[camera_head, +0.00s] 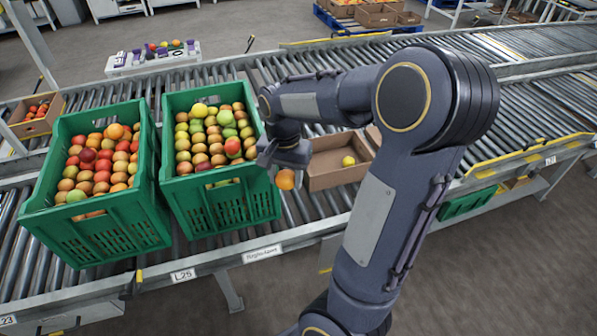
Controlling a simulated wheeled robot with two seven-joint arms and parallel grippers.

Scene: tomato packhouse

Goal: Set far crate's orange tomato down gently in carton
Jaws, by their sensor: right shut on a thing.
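My right gripper (286,165) is shut on an orange tomato (285,180), which shows below the fingers. One yellow tomato (348,161) lies in the carton. Two green crates full of mixed tomatoes stand to the left: one at the far left (100,235) and one beside my gripper (225,207). I cannot tell which is the far crate. My forearm hides part of the carton's back. My left gripper is not in view.
The crates and carton stand on a roller conveyor (300,212) with a front rail. A small box of red tomatoes (36,117) is at the far left. A second roller line runs behind. My right arm covers much of the right side.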

